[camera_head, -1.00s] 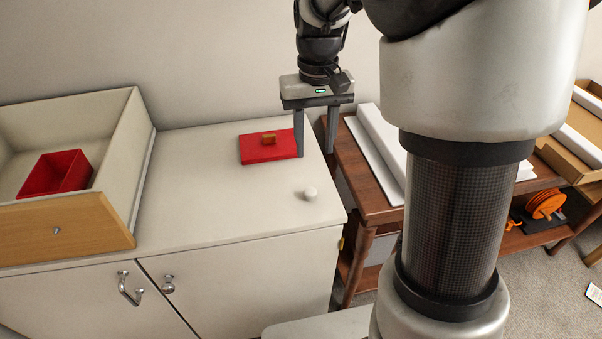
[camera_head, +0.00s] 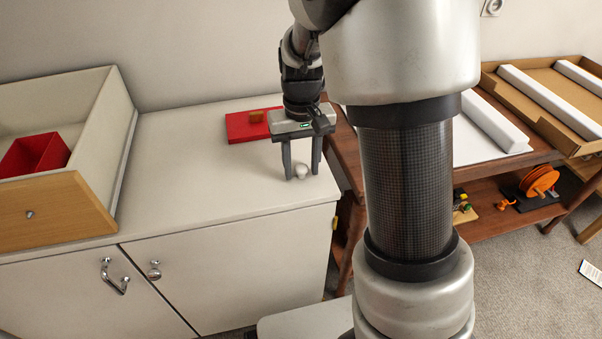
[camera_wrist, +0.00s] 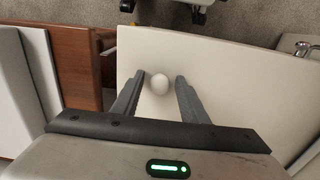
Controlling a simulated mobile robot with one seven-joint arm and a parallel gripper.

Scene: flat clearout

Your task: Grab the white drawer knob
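The white drawer knob (camera_head: 301,171) is a small round white knob lying loose on the white cabinet top, near its right front part. My gripper (camera_head: 302,176) is open and points down over the cabinet top, with its two dark fingers on either side of the knob in the head view. In the wrist view the knob (camera_wrist: 159,84) shows between the open fingertips (camera_wrist: 159,80), with a gap to each finger. I cannot tell exactly how high the fingertips are above the cabinet top.
A red box lid (camera_head: 240,126) with a wooden handle (camera_head: 257,116) lies behind my gripper. A drawer (camera_head: 58,212) holding a red bin (camera_head: 38,153) stands on the left of the cabinet top (camera_head: 185,170). A brown wooden table (camera_head: 345,150) stands to the right.

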